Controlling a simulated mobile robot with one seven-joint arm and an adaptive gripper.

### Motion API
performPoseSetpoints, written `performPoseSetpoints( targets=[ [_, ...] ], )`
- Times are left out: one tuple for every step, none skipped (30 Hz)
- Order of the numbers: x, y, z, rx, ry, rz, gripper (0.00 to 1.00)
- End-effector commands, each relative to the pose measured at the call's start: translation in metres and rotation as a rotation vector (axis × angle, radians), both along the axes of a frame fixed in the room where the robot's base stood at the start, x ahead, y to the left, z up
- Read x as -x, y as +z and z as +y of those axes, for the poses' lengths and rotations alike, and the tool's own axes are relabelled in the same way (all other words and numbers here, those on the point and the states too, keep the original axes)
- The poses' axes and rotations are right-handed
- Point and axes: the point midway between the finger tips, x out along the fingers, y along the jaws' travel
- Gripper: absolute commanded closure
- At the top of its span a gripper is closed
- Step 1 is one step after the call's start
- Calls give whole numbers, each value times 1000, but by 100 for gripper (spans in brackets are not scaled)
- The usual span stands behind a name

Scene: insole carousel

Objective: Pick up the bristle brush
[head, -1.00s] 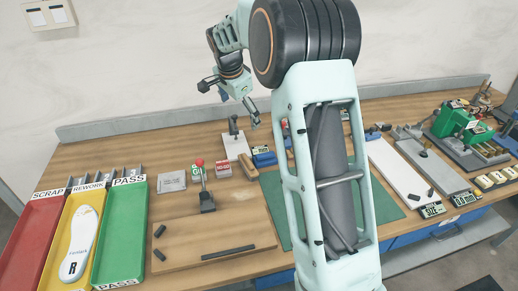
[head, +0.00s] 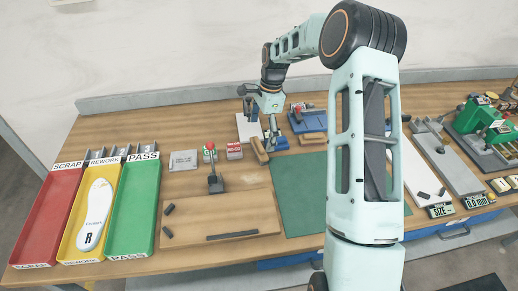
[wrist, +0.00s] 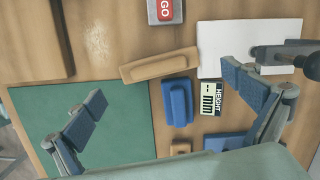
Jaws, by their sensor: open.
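The bristle brush appears to be the long tan wooden piece (head: 260,150) on the bench, left of the green mat's back corner; its bristles cannot be made out. In the wrist view it (wrist: 158,65) lies slantwise, its right end close to a white plate. My gripper (head: 260,122) is above the bench near the brush, fingers spread wide and empty. In the wrist view my gripper (wrist: 163,90) has one finger over the green mat and the other over the white plate, with the brush below, apart from both fingers.
A blue block (wrist: 177,102) and a HEIGHT display (wrist: 211,98) lie close to the brush. A wooden board (head: 240,220), a red-knobbed lever (head: 213,183) and GO/NO-GO blocks (head: 234,151) stand left. The green mat (head: 300,190) is mostly bare.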

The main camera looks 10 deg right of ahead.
Motion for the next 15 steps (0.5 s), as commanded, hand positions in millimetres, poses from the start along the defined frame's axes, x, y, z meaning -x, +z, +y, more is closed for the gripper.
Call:
performPoseSetpoints(
  targets=[
    [2,-6,3,-3,1,5,0],
    [3,-10,4,-3,1,5,0],
    [4,-16,6,-3,1,6,0],
    [5,-21,7,-3,2,4,0],
    [5,-26,8,-2,2,5,0],
    [5,-31,9,-1,0,3,0],
    [4,-35,9,-1,0,3,0],
    [5,-38,10,-1,0,3,0],
    [5,-41,10,-1,1,3,0],
    [4,-42,10,-1,1,2,0],
    [4,-43,10,-1,1,1,0],
    [4,-44,10,-1,1,0,0],
    [4,-44,10,0,1,0,0],
    [4,-44,10,0,1,-1,0],
    [4,-44,10,0,1,0,0]
  ],
)
